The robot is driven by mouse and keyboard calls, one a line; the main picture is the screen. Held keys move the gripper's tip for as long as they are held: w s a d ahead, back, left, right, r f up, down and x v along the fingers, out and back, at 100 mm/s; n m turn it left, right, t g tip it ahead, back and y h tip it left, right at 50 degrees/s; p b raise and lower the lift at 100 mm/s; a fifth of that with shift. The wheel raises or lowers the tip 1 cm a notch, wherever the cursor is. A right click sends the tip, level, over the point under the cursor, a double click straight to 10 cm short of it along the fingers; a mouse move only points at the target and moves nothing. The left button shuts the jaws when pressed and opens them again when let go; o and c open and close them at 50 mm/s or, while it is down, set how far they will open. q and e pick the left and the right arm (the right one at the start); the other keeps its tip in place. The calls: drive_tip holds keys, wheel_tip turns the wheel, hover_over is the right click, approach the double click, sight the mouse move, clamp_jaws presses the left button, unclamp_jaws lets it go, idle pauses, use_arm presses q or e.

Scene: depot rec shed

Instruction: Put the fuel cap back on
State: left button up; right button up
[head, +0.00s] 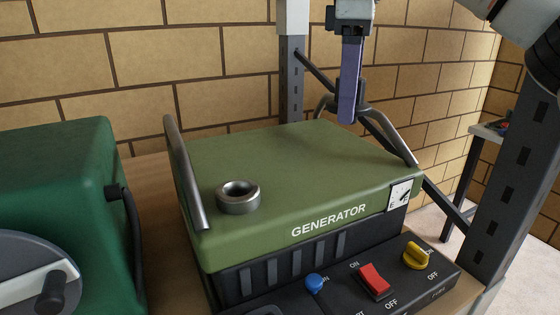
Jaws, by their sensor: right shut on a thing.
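The green generator (290,165) stands on a wooden surface with a metal bar handle along each side. An open, ring-shaped metal filler neck (238,198) sticks up from the left of its top, with no cap on it. My right gripper (347,112) points straight down over the generator's far right side, in front of the right handle (393,138). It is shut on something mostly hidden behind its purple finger. This is probably the fuel cap, which shows nowhere else, but I cannot make out its shape. My left gripper is not in view.
A control panel (405,290) with a blue knob, red switch and yellow knob is at the generator's front. A dark green machine (55,175) with a reel stands at left. A dark slotted post (512,180) rises at right. A brick wall (90,60) is behind.

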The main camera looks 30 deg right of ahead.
idle(0.6)
drive_tip(key=w+a+f+n, duration=0.1)
drive_tip(key=w+a+n, duration=0.1)
drive_tip(key=a+n, duration=1.4)
drive_tip(key=shift+a+f+m, duration=0.65)
drive_tip(key=shift+f, duration=0.25)
drive_tip(key=shift+a+f+m, duration=0.65)
drive_tip(key=shift+f+m, duration=0.05)
drive_tip(key=shift+f, duration=0.2)
drive_tip(key=shift+a+f+m, duration=0.65)
drive_tip(key=shift+f, duration=0.25)
drive_tip(key=shift+f, duration=1.45)
drive_tip(key=o, duration=1.1)
wheel_tip(320, 180, up, 10)
drive_tip(key=shift+r, duration=0.15)
